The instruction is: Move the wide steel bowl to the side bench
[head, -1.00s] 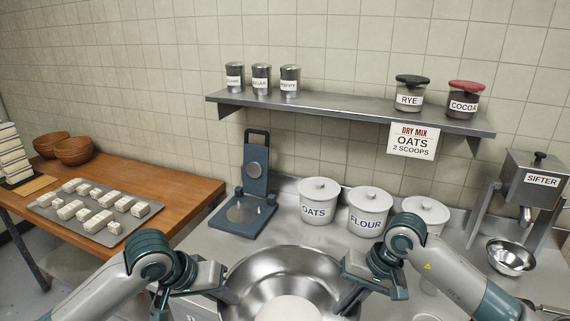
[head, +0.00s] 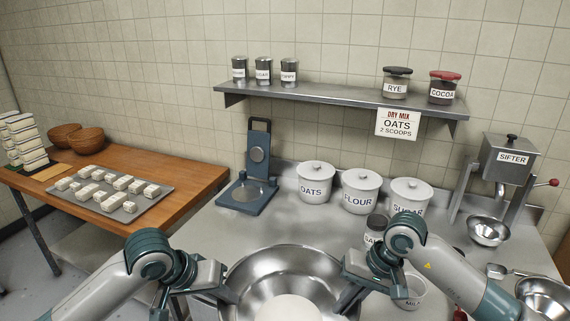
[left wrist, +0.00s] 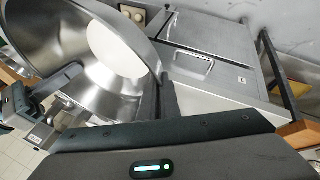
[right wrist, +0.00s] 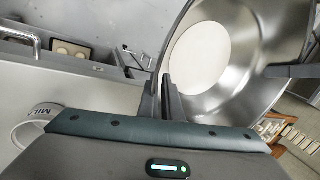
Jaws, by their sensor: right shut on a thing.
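The wide steel bowl (head: 255,272) is at the bottom centre of the head view, with a pale round mass (head: 290,308) inside. My left gripper (head: 228,297) is shut on its left rim and my right gripper (head: 347,297) on its right rim. In the left wrist view the bowl (left wrist: 45,40) tilts with the camera, its rim between the fingers. The right wrist view shows the bowl's rim (right wrist: 235,90) at the other fingers. The bowl's underside is hidden in the head view. The side bench (head: 180,172), with a wooden top, stands at the left.
The bench holds a tray (head: 150,200) of small blocks, brown bowls (head: 88,140) and stacked boxes (head: 28,140); its right end is bare. A blue scale-like device (head: 250,190), lidded canisters (head: 316,183) and a sifter (head: 508,160) stand on the steel counter. A milk cup (head: 410,290) is near my right arm.

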